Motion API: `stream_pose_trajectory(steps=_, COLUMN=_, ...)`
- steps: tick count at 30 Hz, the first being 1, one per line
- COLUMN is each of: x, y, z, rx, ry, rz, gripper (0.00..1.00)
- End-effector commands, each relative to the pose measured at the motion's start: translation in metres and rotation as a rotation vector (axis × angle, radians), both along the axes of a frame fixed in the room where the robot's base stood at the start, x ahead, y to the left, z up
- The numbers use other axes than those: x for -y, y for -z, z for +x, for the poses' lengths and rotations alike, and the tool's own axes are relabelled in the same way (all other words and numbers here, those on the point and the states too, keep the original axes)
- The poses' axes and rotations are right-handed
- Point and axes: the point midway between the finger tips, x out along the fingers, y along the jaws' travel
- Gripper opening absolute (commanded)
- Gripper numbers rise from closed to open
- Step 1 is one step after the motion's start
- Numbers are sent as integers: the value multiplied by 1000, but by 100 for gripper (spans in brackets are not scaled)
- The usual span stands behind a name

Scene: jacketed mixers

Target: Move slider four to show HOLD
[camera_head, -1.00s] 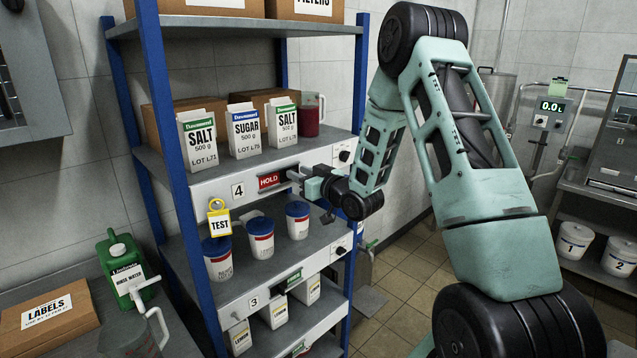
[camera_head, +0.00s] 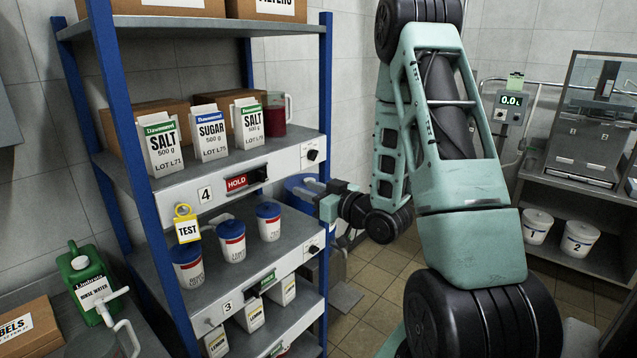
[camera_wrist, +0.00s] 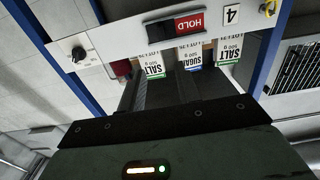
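Slider four is on the white front strip of the upper shelf, beside the number 4 plate (camera_head: 205,194). Its window shows a red HOLD label (camera_head: 237,183), with a dark slot to the right of it. The HOLD label also shows upside down in the wrist view (camera_wrist: 189,23). My gripper (camera_head: 302,189) is to the right of the slider and clear of the shelf front. Its fingers look apart and hold nothing. In the wrist view the dark fingers (camera_wrist: 168,92) point toward the strip, with a gap before it.
A yellow TEST tag (camera_head: 187,226) hangs left of the number 4 plate. A black knob (camera_head: 312,155) is at the strip's right end. Salt and sugar cartons (camera_head: 211,134) and a red jug (camera_head: 275,116) stand above. Tubs (camera_head: 231,240) stand below, over slider three (camera_head: 262,280).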

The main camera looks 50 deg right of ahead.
Motion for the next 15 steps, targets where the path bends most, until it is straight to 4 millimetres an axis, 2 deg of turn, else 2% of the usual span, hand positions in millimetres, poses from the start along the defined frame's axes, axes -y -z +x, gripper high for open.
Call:
stream_pose_trajectory(steps=1, x=1, y=-6, z=-1, rx=-3, ry=-1, rz=3, gripper=33)
stream_pose_trajectory(steps=15, x=2, y=-5, z=-18, rx=-3, ry=-1, rz=2, gripper=33)
